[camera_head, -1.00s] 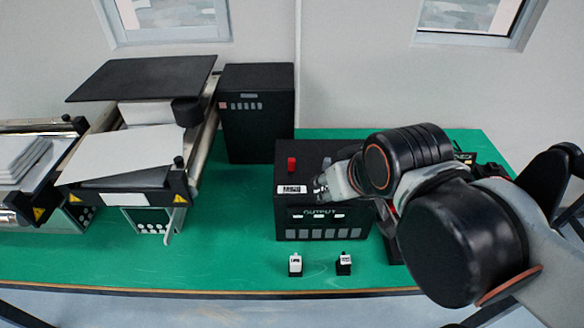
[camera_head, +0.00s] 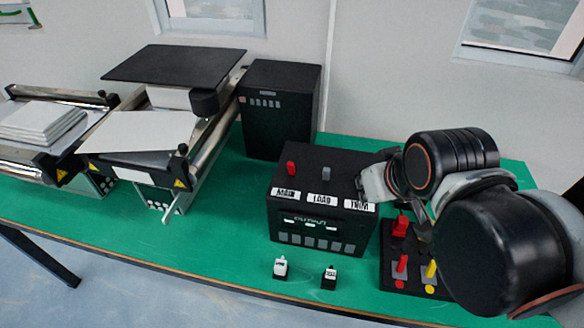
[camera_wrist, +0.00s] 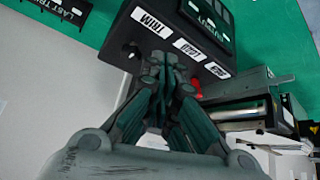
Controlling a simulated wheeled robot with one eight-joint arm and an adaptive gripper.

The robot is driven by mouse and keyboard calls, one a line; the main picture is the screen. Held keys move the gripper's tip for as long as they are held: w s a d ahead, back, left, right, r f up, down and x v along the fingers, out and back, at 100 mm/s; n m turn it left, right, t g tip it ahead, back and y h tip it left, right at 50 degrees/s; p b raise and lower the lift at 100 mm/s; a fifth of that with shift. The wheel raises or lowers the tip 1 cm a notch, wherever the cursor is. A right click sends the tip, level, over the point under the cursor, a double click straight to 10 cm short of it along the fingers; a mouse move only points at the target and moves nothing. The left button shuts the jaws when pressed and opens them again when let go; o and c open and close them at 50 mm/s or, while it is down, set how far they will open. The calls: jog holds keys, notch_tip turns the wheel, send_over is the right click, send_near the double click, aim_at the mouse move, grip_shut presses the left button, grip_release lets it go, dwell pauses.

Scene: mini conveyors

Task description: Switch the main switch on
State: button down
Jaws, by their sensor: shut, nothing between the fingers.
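The main switch is a red lever (camera_head: 291,168) on top of the black output box (camera_head: 320,245), behind its MAIN label (camera_head: 286,192). A grey lever (camera_head: 326,173) stands behind the LOAD label. My gripper (camera_head: 372,184) is at the box's right end, away from the red lever; its fingertips are hard to make out in the head view. In the wrist view the closed, empty fingers (camera_wrist: 158,68) lie over the box near the label at its far end from MAIN. The red lever (camera_wrist: 197,86) shows partly behind the fingers. I cannot tell its on or off position.
A black panel with red and yellow switches (camera_head: 400,265) stands right of the box, partly under my arm. Two small black-and-white switches (camera_head: 280,267) stand in front. A tall black cabinet (camera_head: 280,110) and conveyors (camera_head: 150,135) are at left. Green table (camera_head: 225,235) shows between.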

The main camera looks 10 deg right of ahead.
jog(key=w+a+r+n+g+p, duration=0.25)
jog(key=w+n+p, duration=0.4)
jog(key=n, duration=0.55)
jog(key=w+a+r+n+g+p, duration=0.2)
jog(key=w+a+n+g+p, duration=0.15)
jog(key=w+n+p, duration=0.6)
jog(key=s+a+f+n+p, duration=0.1)
jog(key=s+a+f+n, duration=0.1)
jog(key=s+a+n, duration=0.4)
jog(key=a+n, duration=0.3)
jog(key=shift+s+f+g, duration=0.15)
jog(key=shift+f+g, duration=0.15)
jog(key=shift+g, duration=0.1)
jog(key=shift+a, duration=0.1)
jog(key=shift+f, duration=0.1)
